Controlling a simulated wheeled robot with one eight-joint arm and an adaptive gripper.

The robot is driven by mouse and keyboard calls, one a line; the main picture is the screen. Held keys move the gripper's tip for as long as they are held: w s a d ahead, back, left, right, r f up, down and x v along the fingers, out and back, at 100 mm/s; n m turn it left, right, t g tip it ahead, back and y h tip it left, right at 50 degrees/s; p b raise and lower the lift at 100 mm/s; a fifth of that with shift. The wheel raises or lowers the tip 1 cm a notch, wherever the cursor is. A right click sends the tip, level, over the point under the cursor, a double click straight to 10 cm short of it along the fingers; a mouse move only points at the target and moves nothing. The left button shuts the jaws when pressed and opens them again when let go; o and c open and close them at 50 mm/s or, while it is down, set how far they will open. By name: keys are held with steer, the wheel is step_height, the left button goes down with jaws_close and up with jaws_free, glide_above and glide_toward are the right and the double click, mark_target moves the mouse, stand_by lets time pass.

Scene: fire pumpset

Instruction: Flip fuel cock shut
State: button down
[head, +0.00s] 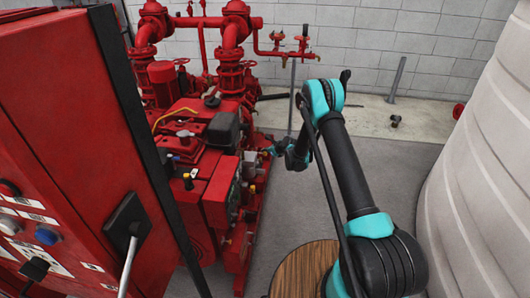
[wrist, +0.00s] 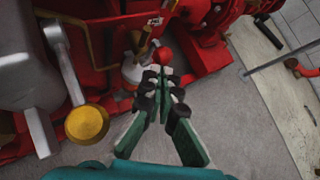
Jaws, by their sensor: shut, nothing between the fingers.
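My gripper (wrist: 163,76) is shut and empty in the wrist view, its fingertips pointing toward the red engine. In the head view my gripper (head: 270,150) is small, beside the right side of the engine. Just beyond the fingertips is a small round red knob (wrist: 165,54). Left of it is a pale metal fitting (wrist: 133,70). These look like the fuel cock, but I cannot tell for sure, nor its lever's position. The fingertips appear very near the knob; contact cannot be told. In the head view the cock is too small to make out.
The red engine and pumpset (head: 205,150) stand left of my arm. A yellow round cap (wrist: 87,122) on grey metal lies left of my gripper. A red cabinet (head: 70,140) is at left, a pale tank (head: 480,150) at right. Grey floor (head: 285,215) is open between.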

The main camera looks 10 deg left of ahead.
steer(key=shift+w+r+m+g, duration=0.15)
steer(key=shift+w+m+g, duration=0.15)
steer(key=shift+g, duration=0.6)
